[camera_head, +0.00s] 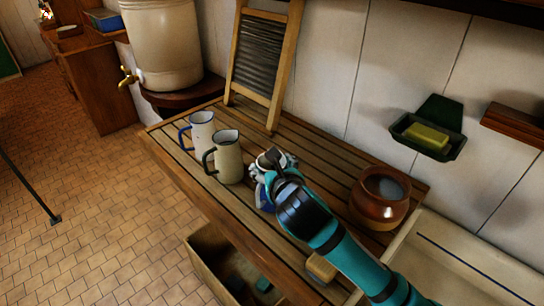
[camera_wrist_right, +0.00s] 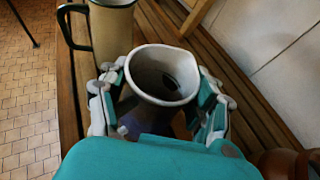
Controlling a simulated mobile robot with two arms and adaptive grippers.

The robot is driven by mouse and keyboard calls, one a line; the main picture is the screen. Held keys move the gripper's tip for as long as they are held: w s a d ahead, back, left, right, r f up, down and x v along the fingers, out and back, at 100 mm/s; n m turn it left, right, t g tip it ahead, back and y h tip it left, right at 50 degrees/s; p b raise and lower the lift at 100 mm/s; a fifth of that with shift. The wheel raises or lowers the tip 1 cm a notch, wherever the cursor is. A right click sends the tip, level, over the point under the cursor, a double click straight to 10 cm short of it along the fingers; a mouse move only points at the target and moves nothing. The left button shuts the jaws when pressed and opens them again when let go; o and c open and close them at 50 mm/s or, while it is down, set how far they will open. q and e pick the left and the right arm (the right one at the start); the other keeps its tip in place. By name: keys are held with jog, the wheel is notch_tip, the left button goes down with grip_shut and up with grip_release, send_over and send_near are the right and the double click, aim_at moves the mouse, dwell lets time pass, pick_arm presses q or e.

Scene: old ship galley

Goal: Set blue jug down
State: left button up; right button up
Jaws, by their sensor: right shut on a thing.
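The blue jug (camera_wrist_right: 163,75) stands between the fingers of my right gripper (camera_wrist_right: 165,92), which is shut on it. Its pale rim and open mouth face the wrist camera. In the head view, only a strip of the blue jug (camera_head: 263,196) shows beside my right gripper (camera_head: 272,168), and the arm hides the rest. The jug is over the slatted wooden counter (camera_head: 318,147). I cannot tell whether its base touches the slats. My left gripper is not in view.
A cream jug with a dark handle (camera_head: 229,160) stands close left of the gripper, with a white blue-handled jug (camera_head: 201,131) beyond. A brown pot (camera_head: 379,198) stands to the right. A washboard (camera_head: 262,55) leans at the back. A yellowish block (camera_head: 321,268) lies near the front edge.

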dwell(0.3)
jog(key=o, duration=1.7)
jog(key=shift+f, duration=0.15)
jog(key=b+v, duration=0.1)
jog(key=v, duration=1.1)
